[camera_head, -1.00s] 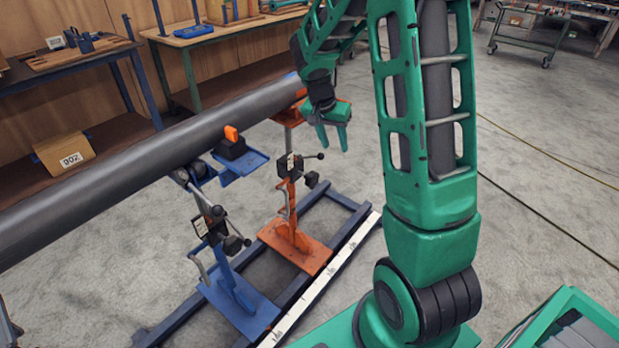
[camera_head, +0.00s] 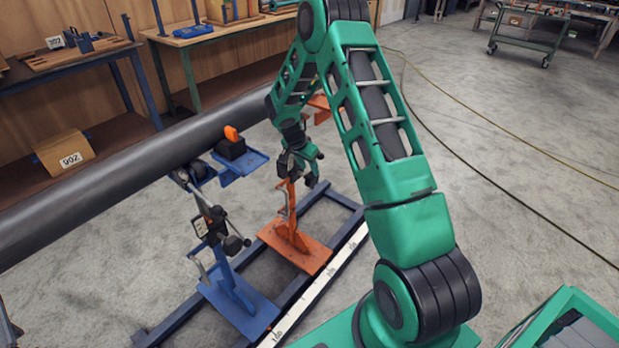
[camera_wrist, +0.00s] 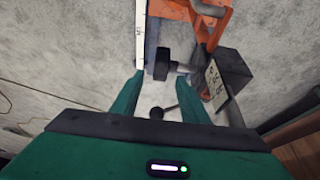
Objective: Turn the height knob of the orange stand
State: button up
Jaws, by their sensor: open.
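The orange stand (camera_head: 297,246) rises from its base plate on the dark floor frame. In the wrist view its dark clamp block (camera_wrist: 236,74) carries a numbered label, and a black knob (camera_wrist: 161,64) sticks out on a short shaft. I take this as the height knob. My gripper (camera_wrist: 157,82) is open, its two green fingers pointing at the knob, which shows just beyond and between the fingertips. I cannot tell whether they touch it. A black ball-ended lever (camera_wrist: 157,113) shows between the fingers, closer to the palm. In the head view my gripper (camera_head: 301,160) covers the stand's clamp area.
A blue stand (camera_head: 240,302) stands left of the orange one, with a blue tray (camera_head: 241,165) above it. A white scale strip (camera_head: 318,284) lies along the frame.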

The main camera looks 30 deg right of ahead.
aim_at(312, 174)
jog(key=x, duration=0.6)
grip_shut()
jog(key=shift+d, duration=0.1)
